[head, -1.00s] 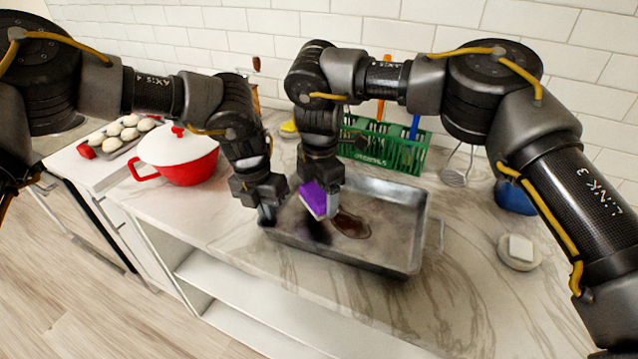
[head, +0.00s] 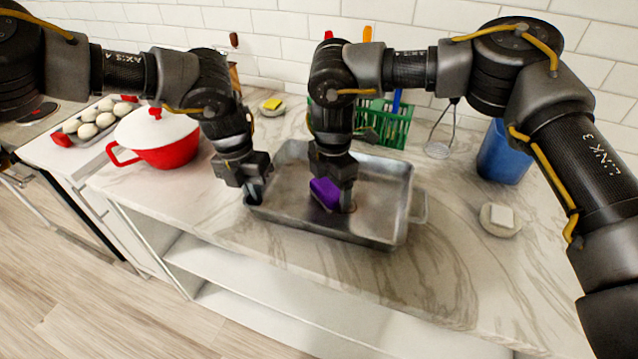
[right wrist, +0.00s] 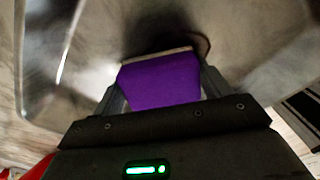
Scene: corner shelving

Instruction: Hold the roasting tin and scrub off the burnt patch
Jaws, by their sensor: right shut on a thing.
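The grey metal roasting tin (head: 385,225) sits on the marble counter. My right gripper (head: 335,190) is inside the tin, shut on a purple sponge (head: 322,194) with a pale scrubbing side facing away from the jaws. The sponge also fills the middle of the right wrist view (right wrist: 160,80). It is at the tin floor; firm contact is hard to tell. A little of the brown burnt patch (head: 350,207) shows beside the sponge; the rest is hidden. My left gripper (head: 254,192) is at the tin's left end wall, its fingertips at the rim; its grip there is unclear.
A red pot with white lid (head: 160,140) and a tray of white rounded items (head: 88,125) stand left. Behind are a yellow sponge (head: 272,105) and a green rack (head: 385,125). A blue container (head: 503,155) and a dish with a white block (head: 500,217) stand right.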

